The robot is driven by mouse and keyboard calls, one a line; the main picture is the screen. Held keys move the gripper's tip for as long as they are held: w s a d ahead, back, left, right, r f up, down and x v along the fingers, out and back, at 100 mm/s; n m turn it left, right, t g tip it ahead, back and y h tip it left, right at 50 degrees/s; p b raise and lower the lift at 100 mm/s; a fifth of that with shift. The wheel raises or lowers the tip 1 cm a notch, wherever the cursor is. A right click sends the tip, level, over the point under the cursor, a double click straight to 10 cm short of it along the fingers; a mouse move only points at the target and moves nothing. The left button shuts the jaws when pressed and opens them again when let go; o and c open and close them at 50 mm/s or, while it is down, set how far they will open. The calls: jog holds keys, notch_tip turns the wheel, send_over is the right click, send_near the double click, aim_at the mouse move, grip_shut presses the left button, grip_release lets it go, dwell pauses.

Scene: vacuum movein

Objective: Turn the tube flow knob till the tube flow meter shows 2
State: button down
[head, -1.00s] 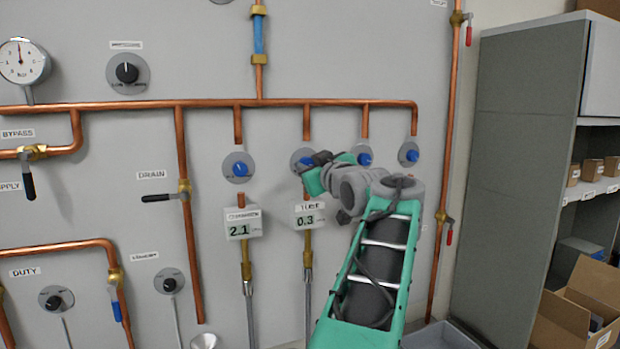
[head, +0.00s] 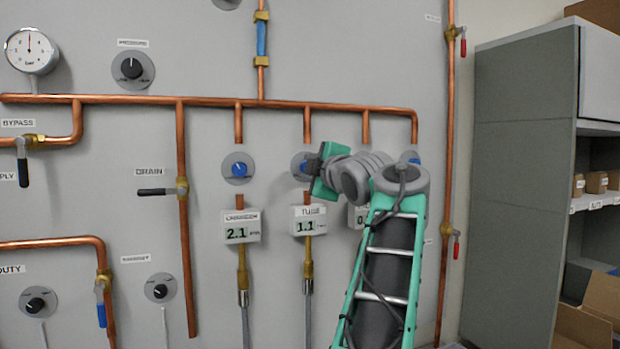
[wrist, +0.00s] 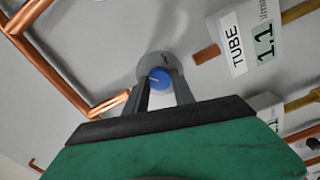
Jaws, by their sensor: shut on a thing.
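The tube flow knob (wrist: 159,79) is blue with a light pointer line, on a grey round plate. In the wrist view it sits between the two fingers of my gripper (wrist: 162,92), which is shut on it. The tube flow meter (head: 308,220) is a white box below the knob. It reads 1.1, and its label TUBE shows in the wrist view (wrist: 240,48).
The left neighbour knob (head: 239,168) has a meter (head: 240,227) reading 2.1. Another meter (head: 357,216) to the right is partly hidden by my arm. Copper pipes (head: 260,103) run above. Grey shelving (head: 525,180) stands at the right.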

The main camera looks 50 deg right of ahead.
jog(key=shift+f+n+b, duration=0.1)
jog(key=shift+n+b, duration=0.75)
jog(key=shift+n, duration=1.25)
jog(key=c, duration=1.1)
grip_release()
jog(key=shift+o, duration=0.2)
jog(key=b+v, duration=0.1)
jog(key=v, duration=0.6)
jog(key=shift+s+a+b, duration=0.2)
jog(key=shift+s+b, duration=0.1)
jog(key=shift+b, duration=0.1)
